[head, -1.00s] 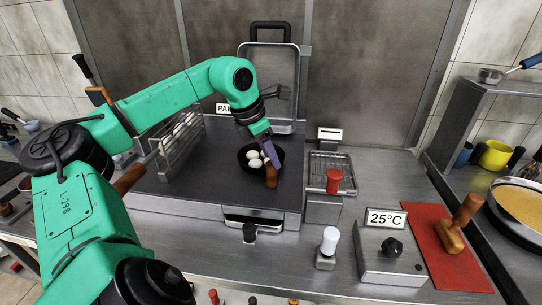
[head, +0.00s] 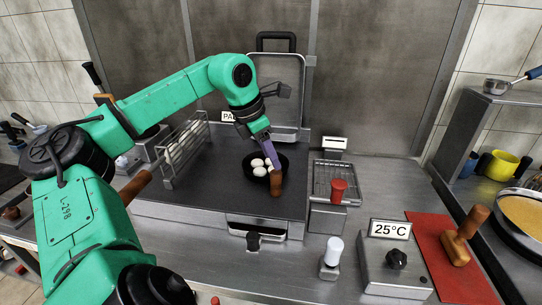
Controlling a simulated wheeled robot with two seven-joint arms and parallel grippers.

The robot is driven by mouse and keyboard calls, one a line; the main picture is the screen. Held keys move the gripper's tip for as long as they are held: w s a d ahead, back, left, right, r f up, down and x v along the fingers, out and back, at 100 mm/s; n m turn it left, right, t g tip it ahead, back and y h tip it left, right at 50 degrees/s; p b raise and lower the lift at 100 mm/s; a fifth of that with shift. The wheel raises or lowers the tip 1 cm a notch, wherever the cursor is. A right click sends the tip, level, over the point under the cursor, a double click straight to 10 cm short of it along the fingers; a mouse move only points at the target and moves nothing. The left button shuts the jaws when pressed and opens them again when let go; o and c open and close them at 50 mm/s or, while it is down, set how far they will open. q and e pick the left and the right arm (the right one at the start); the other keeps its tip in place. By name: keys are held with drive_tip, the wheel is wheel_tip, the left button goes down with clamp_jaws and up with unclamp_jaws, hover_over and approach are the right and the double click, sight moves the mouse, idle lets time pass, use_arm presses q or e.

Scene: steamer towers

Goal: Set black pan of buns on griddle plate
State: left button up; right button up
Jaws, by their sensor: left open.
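The black pan (head: 249,171) with several white buns (head: 258,167) in it sits on the dark griddle plate (head: 215,195), toward its right side. Its brown wooden handle (head: 276,183) points toward the front. My left gripper (head: 266,150) is open, with its purple finger at the pan's right side, close to the buns and the handle. I cannot tell whether it touches the pan. My right gripper is not in view.
A wire rack (head: 184,150) with white items stands at the griddle's left. A raised lid (head: 277,95) is behind. The griddle's front left is clear.

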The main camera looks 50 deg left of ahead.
use_arm(q)
drive_tip(key=shift+s+a+r, duration=0.2)
drive_tip(key=shift+r, duration=0.5)
drive_tip(key=o, duration=0.6)
drive_tip(key=shift+c, duration=0.2)
drive_tip(key=shift+f, duration=0.1)
drive_tip(key=p+v, duration=0.2)
drive_tip(key=v, duration=1.2)
drive_tip(key=shift+r, duration=0.3)
drive_tip(key=shift+r, duration=0.1)
